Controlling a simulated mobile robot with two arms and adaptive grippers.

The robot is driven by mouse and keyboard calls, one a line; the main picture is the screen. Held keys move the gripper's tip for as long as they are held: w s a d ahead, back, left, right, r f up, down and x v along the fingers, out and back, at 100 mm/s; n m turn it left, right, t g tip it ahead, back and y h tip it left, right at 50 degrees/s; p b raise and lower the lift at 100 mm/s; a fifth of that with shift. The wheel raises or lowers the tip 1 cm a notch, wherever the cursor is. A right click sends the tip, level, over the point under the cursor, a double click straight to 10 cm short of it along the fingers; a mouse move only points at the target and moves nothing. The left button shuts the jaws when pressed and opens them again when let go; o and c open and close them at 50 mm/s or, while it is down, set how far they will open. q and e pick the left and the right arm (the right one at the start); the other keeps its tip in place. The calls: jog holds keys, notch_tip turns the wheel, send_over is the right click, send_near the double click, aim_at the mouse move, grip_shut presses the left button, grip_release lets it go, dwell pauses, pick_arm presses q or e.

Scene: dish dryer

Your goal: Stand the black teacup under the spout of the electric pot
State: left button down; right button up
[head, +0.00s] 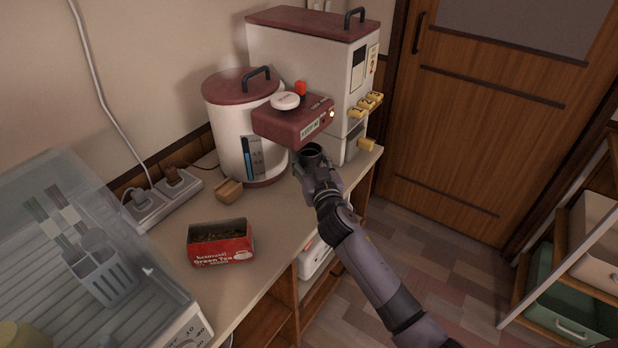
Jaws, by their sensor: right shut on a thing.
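The electric pot (228,122) is a white cylinder with a dark red lid and a dark red control head (291,122) that juts out to the right. It stands at the back of the counter. The black teacup (312,149) is in my right gripper (308,166), just below the front of the control head. My right gripper is shut on the cup, which looks upright. The spout's outlet is hidden under the head, and I cannot tell whether the cup touches the counter. My left gripper is not in view.
A tall white dispenser (350,60) with a red top stands behind the pot. A red green-tea box (221,243) and a small wooden block (229,190) are on the counter. A power strip (163,198) and a clear dish dryer (100,215) are at left.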

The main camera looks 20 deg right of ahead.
aim_at(309, 170)
notch_tip(309, 170, down, 2)
jog(key=shift+s+a+f, duration=0.1)
jog(key=shift+s+f, duration=0.05)
jog(key=shift+f, duration=0.05)
jog(key=shift+f+b, duration=0.35)
jog(key=shift+f, duration=0.2)
notch_tip(309, 170, down, 3)
jog(key=shift+s+r+b, duration=0.1)
jog(key=shift+r+b, duration=0.1)
jog(key=shift+b, duration=0.35)
jog(key=shift+w+f, duration=0.25)
jog(key=shift+f, duration=0.2)
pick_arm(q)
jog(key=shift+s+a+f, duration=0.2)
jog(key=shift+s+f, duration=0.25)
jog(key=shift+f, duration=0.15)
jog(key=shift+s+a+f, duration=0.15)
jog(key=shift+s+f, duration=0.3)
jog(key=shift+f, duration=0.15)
pick_arm(e)
jog(key=shift+f, duration=0.1)
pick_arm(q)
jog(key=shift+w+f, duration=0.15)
pick_arm(e)
jog(key=o, duration=1.3)
jog(key=shift+c, duration=0.2)
